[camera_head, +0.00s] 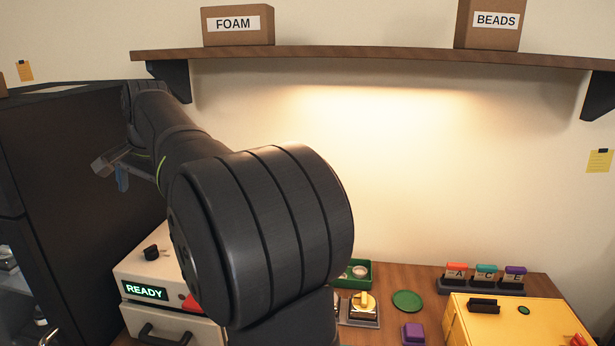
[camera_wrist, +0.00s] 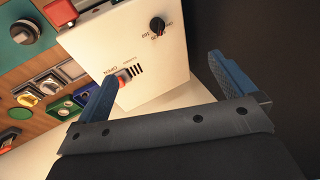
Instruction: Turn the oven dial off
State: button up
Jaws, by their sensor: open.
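The oven is a white box (camera_head: 135,268) at the lower left in the head view, with a green READY display on its front. Its black dial (camera_head: 151,252) sits on the top face. In the wrist view the white top panel (camera_wrist: 110,50) shows the black dial (camera_wrist: 157,25) near its upper right corner, with small print around it. A red slide switch (camera_wrist: 124,75) sits lower on that panel. My gripper (camera_wrist: 166,75) is open and empty, its two blue fingers spread below the dial in the picture and apart from it. In the head view it (camera_head: 110,165) is high above the oven.
A shelf (camera_head: 350,58) with FOAM and BEADS boxes spans the wall. A dark cabinet (camera_head: 70,190) stands left of the oven. The wooden table holds a green tray (camera_head: 358,270), green disc (camera_head: 407,300), purple block (camera_head: 413,333), lettered slides (camera_head: 486,272) and yellow box (camera_head: 530,318).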

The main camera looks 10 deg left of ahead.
jog(key=c, duration=1)
jog(key=m+g+y, duration=0.2)
jog(key=m+g, duration=0.3)
send_near(154, 250)
jog(key=s+d+r, duration=0.2)
jog(key=d, duration=0.2)
jog(key=w+d+f+m+g+y, duration=0.1)
jog(key=m, duration=0.1)
jog(key=w+d+f+m+y, duration=0.1)
jog(key=d+m, duration=0.1)
jog(key=shift+w+f+g+y, duration=0.25)
jog(key=shift+f+g+y, duration=0.1)
jog(key=shift+g+y, duration=0.05)
jog(key=w+d+m+y, duration=0.3)
jog(key=m, duration=0.1)
jog(key=shift+w+d+f+g+y, duration=0.2)
jog(key=shift+w+f+g+y, duration=0.1)
jog(key=shift+w+f+g, duration=0.1)
jog(key=x, duration=1.7)
jog(key=shift+a, duration=0.15)
jog(key=shift+c, duration=0.3)
jog(key=c, duration=0.9)
